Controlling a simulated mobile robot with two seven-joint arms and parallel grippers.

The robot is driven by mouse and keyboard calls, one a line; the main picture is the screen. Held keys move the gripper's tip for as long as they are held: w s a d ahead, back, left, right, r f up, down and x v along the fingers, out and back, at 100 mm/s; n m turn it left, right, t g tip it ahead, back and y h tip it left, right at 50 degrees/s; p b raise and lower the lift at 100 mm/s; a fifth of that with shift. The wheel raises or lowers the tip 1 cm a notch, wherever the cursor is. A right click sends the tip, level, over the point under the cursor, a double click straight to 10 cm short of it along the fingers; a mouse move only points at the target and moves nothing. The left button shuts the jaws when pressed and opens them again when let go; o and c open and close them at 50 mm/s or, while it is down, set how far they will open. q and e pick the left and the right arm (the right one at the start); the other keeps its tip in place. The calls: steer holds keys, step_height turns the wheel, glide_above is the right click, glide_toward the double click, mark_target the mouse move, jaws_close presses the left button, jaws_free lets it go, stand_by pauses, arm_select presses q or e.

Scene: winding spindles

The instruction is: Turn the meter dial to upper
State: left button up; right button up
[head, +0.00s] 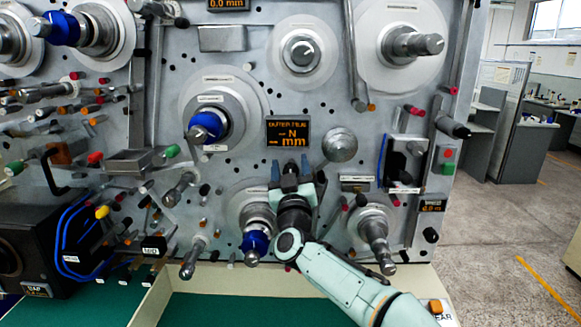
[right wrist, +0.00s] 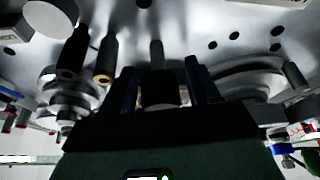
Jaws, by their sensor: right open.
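The lit meter display (head: 288,133), with orange text reading "OUTER DIA" and "mm", is on the grey machine panel. My right gripper (head: 290,170) is just below it, fingers pointing at the panel and apart. In the right wrist view its two dark blue fingers (right wrist: 163,85) stand on either side of a dark knob-like piece (right wrist: 158,90) with a grey stem above it. This may be the meter dial; its pointer direction cannot be made out. I cannot tell whether the fingers touch it. My left gripper is not in view.
Spindles surround the gripper: a blue-collared one (head: 255,244) below left, a bare one (head: 376,235) to the right and a blue-capped one (head: 206,127) above left. A round grey knob (head: 340,145) sits close on the right. Open floor (head: 500,225) lies right of the machine.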

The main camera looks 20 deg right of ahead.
steer(key=c, duration=1)
steer(key=shift+o, duration=0.2)
steer(key=shift+m+h, duration=0.4)
steer(key=shift+m, duration=0.1)
steer(key=m+g+h, duration=0.1)
steer(key=m+h, duration=0.1)
steer(key=m, duration=0.2)
steer(key=m+g+h, duration=0.1)
steer(key=m, duration=0.1)
steer(key=m+h, duration=0.1)
steer(key=m, duration=0.2)
steer(key=shift+d+m+g, duration=0.1)
steer(key=shift+m+g, duration=0.2)
steer(key=shift+g, duration=0.1)
steer(key=m+g+h, duration=0.1)
steer(key=m, duration=0.2)
steer(key=m+g, duration=0.1)
steer(key=m, duration=0.2)
steer(key=shift+h+p, duration=0.4)
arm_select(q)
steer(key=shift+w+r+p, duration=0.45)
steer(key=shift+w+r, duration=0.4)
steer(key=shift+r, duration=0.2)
arm_select(e)
steer(key=shift+s+d+m+g, duration=0.1)
steer(key=shift+m+g, duration=1.1)
steer(key=shift+m, duration=1.1)
steer(key=shift+f+m, duration=0.1)
steer(key=shift+m, duration=0.2)
